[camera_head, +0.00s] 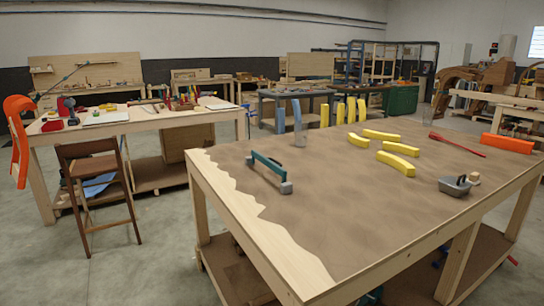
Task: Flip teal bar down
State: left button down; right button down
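A teal bar (268,166) lies across the top of a small fixture on the left half of the brown-topped workbench (330,215). It runs from a grey end piece at the back left (251,160) to a larger grey block at the front right (286,187). The bar seems raised a little above the bench top between these ends. Its exact hinge and tilt are too small to tell. Neither of my grippers shows in the head view, and nothing is touching the bar.
Several yellow curved pieces (396,163) lie right of the fixture. A grey metal tool (455,186), a red long-handled tool (457,145) and an orange block (507,143) are at the right. Bare bench surrounds the fixture. A wooden chair (93,170) stands on the floor at left.

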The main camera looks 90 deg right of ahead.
aim_at(277, 168)
jog(key=i+l+z, duration=0.2)
jog(key=z, duration=0.25)
jog(key=i+l+z, duration=0.1)
jog(key=i+z, duration=0.25)
jog(key=z, duration=0.15)
jog(key=i+z, duration=0.3)
jog(key=z, duration=0.15)
jog(key=i+j+z, duration=0.15)
jog(key=i+z, duration=0.15)
jog(key=z, duration=0.15)
jog(key=i+j+z, duration=0.25)
jog(key=z, duration=0.2)
jog(key=i+z, duration=0.15)
jog(key=z, duration=0.35)
jog(key=i+z, duration=0.2)
jog(key=z, duration=0.3)
jog(key=i+z, duration=0.2)
jog(key=z, duration=0.25)
jog(key=i+j+z, duration=0.15)
jog(key=z, duration=0.35)
jog(key=i+j+z, duration=0.15)
jog(key=z, duration=0.35)
